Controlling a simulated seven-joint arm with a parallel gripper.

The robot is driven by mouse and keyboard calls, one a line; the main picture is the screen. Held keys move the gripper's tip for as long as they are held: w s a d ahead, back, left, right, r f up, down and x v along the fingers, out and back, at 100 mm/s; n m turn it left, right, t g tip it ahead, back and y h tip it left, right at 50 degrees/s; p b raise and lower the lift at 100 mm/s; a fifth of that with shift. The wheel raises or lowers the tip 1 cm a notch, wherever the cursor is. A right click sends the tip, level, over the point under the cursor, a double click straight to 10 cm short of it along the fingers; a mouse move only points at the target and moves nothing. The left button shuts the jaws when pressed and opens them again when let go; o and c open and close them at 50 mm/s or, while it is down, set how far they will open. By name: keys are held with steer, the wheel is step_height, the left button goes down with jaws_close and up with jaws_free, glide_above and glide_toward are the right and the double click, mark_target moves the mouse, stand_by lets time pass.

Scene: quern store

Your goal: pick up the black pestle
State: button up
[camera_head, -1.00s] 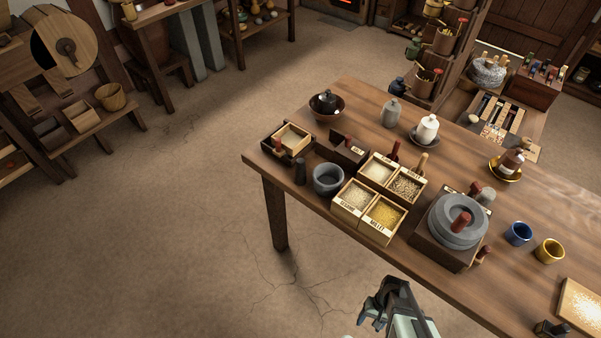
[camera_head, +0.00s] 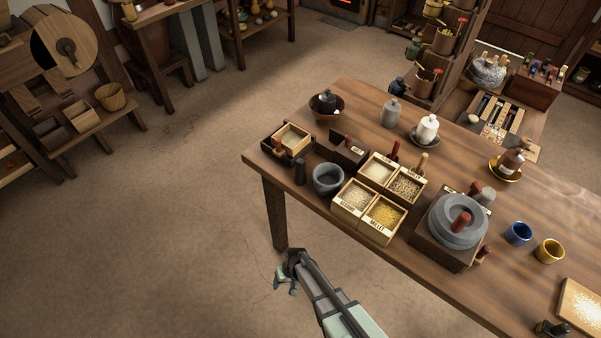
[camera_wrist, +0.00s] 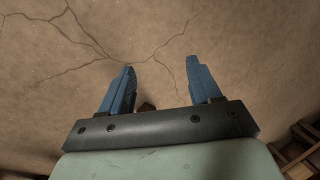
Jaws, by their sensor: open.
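The black pestle (camera_head: 300,173) stands upright near the left front edge of the table, just left of the grey mortar (camera_head: 328,179). My gripper (camera_head: 285,273) is off the front of the table, low in the picture and near the front table leg, well apart from the pestle. In the wrist view its two blue fingers (camera_wrist: 161,82) are spread apart with nothing held between them. The pestle does not show in the wrist view; mostly cracked floor lies beyond the fingers.
Grain boxes (camera_head: 369,208) stand right of the mortar. A dark box with a lighter tray (camera_head: 291,137) stands behind the pestle. A stone quern (camera_head: 455,222) sits further right. The table's front edge and leg (camera_head: 275,213) lie near my arm. Open floor lies left.

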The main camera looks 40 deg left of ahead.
steer(key=a+r+n+t+y, duration=0.15)
steer(key=a+r, duration=0.25)
steer(key=a, duration=0.4)
steer(key=s+a+r+n+y, duration=0.1)
steer(key=a+r+n+y, duration=0.1)
steer(key=a+r, duration=0.4)
steer(key=a+r+n+t+y, duration=0.1)
steer(key=a+r, duration=0.2)
steer(key=a, duration=0.6)
steer(key=w+a+r+n+t+y, duration=0.1)
steer(key=a+r, duration=0.2)
steer(key=r, duration=0.3)
steer(key=a+r+n+y, duration=0.1)
steer(key=a+r+y, duration=0.1)
steer(key=a+r, duration=0.35)
step_height(320, 180, up, 36)
steer(key=r+m+t+h, duration=0.1)
steer(key=m+t+h, duration=0.1)
steer(key=m+h, duration=0.15)
glide_above(301, 164)
steer(key=s+d, duration=0.2)
steer(key=d, duration=0.3)
steer(key=shift+y, duration=0.5)
steer(key=x, duration=0.8)
steer(key=shift+w+a+f, duration=0.15)
steer(key=shift+d+x, duration=0.1)
steer(key=shift+x, duration=1.3)
steer(key=shift+d+x, duration=0.15)
steer(key=shift+x, duration=1.3)
steer(key=shift+f, duration=0.1)
